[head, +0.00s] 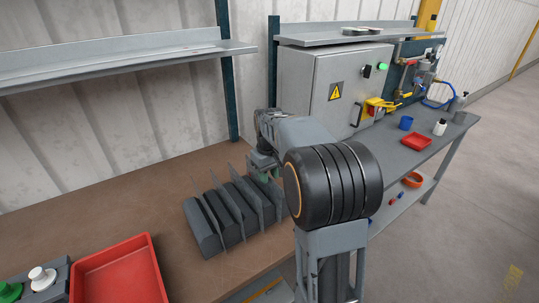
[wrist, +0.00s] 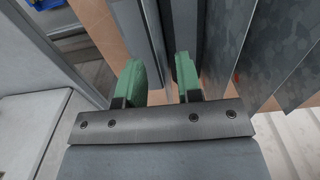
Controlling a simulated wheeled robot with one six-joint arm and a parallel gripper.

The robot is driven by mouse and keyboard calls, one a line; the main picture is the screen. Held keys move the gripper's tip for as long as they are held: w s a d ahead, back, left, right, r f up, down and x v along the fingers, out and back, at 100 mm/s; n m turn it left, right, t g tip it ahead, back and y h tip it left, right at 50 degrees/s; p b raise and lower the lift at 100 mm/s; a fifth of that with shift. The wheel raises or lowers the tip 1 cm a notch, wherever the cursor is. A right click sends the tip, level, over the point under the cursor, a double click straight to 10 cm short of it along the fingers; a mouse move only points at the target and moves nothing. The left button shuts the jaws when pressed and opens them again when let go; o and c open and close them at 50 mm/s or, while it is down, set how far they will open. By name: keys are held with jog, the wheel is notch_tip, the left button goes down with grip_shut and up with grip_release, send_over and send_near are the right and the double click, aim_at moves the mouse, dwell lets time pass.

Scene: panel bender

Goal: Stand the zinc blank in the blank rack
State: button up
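The blank rack (head: 207,230) is a dark grey block with ridges on the brown bench. Several thin grey sheets stand upright in its slots. In the wrist view a sheet with a mottled, zinc-like surface (wrist: 272,45) stands right of my fingers. I cannot tell for certain which sheet is the zinc blank. My gripper (head: 266,173) is low at the rack's far right end, partly hidden by my arm. In the wrist view its green fingers (wrist: 160,80) are apart, with a gap between them and no sheet clearly clamped. Grey rack parts show just beyond the fingertips (wrist: 213,35).
A red tray (head: 118,272) and a button box (head: 38,280) are at the front left. A grey control cabinet (head: 312,85) stands behind my arm.

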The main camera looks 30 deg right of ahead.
notch_tip(320, 180, up, 10)
dwell(0.4)
jog(key=s+a+f+t, duration=0.1)
jog(key=s+a+f, duration=0.2)
jog(key=s, duration=0.2)
jog(key=s+a+f+t, duration=0.1)
jog(key=s+a+f, duration=0.2)
jog(key=s, duration=0.3)
jog(key=s+a+f+m+t, duration=0.1)
jog(key=s+a+f+t, duration=0.1)
jog(key=s+a, duration=0.3)
jog(key=shift+s+f, duration=0.65)
jog(key=shift+s, duration=0.1)
